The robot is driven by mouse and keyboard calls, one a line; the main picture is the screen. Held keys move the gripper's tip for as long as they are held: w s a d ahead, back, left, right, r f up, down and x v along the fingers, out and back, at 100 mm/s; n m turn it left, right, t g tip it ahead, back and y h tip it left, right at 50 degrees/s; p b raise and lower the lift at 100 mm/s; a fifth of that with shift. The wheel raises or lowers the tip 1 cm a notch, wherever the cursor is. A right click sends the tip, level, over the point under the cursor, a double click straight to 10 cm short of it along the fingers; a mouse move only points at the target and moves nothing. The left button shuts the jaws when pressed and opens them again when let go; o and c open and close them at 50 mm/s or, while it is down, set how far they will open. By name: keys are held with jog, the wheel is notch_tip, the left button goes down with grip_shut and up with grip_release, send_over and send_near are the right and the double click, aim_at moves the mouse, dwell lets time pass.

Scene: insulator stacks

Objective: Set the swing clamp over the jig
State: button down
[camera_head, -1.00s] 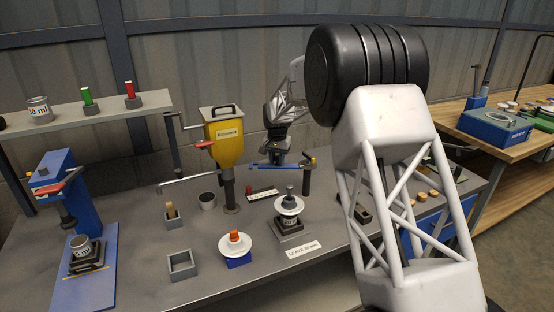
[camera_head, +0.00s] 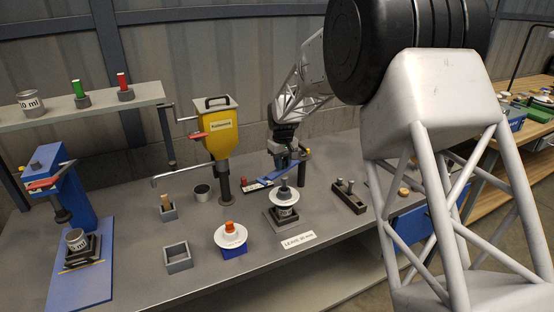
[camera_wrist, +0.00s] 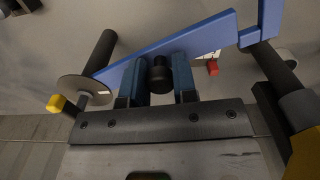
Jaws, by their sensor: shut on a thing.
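The swing clamp is a blue flat bar (camera_head: 279,175) on a dark post (camera_head: 303,168) at the back of the bench. My gripper (camera_head: 284,149) is shut on the clamp's black knob; in the wrist view the knob (camera_wrist: 160,74) sits between the two blue-padded fingers, with the blue bar (camera_wrist: 195,38) behind it. The jig (camera_head: 284,222) is a dark square base holding a stack with a white disc (camera_head: 284,199) and a grey pin on top. The bar's left end lies behind the stack in the head view. It is hard to tell how far above the pin it is.
A yellow hopper (camera_head: 218,132) stands left of the clamp. A white insulator with an orange top (camera_head: 230,235) sits on a blue block in front. A dark block with pegs (camera_head: 348,196) is right of the jig. A "LEAVE" label (camera_head: 299,241) lies near the front edge.

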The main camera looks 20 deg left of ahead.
aim_at(294, 165)
jog(key=shift+s+d+n, duration=0.2)
jog(key=shift+d+n, duration=0.85)
jog(key=shift+d, duration=0.05)
jog(key=shift+s+d+n, duration=0.2)
jog(key=shift+d+n, duration=0.85)
jog(key=shift+d, duration=0.05)
jog(key=c, duration=0.9)
grip_release()
jog(key=shift+r, duration=0.1)
notch_tip(294, 165, up, 8)
jog(key=shift+d, duration=0.1)
